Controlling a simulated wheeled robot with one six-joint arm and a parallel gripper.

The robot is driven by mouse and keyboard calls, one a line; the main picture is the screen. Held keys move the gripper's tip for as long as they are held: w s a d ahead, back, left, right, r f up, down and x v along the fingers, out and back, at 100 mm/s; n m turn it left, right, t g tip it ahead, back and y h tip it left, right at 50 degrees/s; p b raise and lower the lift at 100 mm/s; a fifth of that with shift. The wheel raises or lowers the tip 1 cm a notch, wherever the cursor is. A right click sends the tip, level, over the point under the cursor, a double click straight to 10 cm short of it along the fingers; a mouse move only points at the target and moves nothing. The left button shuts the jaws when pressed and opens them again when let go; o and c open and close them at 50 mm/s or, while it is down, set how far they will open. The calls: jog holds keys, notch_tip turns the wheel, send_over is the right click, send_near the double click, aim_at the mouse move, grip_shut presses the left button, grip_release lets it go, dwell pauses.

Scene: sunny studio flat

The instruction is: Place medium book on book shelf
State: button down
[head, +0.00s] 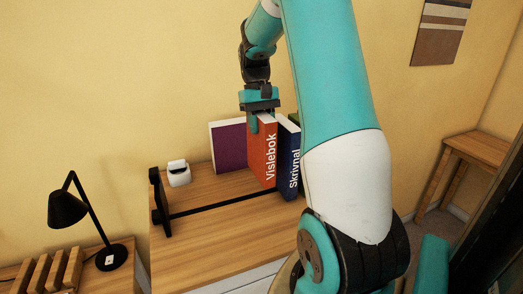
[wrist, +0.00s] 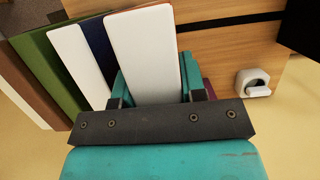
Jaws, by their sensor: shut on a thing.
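My gripper (head: 258,118) is shut on the top of an upright orange book (head: 264,155) with "Vislebok" on its spine. In the wrist view, the teal fingers of the gripper (wrist: 154,82) sit on both sides of the orange book's white page block (wrist: 142,50). The book shelf is a low rack with a black end piece (head: 160,202) and a black rail (head: 215,204). The orange book stands beside a blue book (head: 289,165) marked "Skrivnal", at the rail's right part. I cannot tell whether its bottom touches the wooden surface.
A purple book (head: 229,146) stands behind, left of the orange one. A green book (wrist: 55,75) is beyond the blue one. A small white object (head: 179,174) sits near the end piece. A black lamp (head: 100,255) is front left.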

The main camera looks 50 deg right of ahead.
aim_at(262, 149)
jog(key=shift+f+p, duration=0.8)
jog(key=shift+f, duration=2.85)
jog(key=c, duration=0.7)
grip_release()
jog(key=shift+s, duration=0.1)
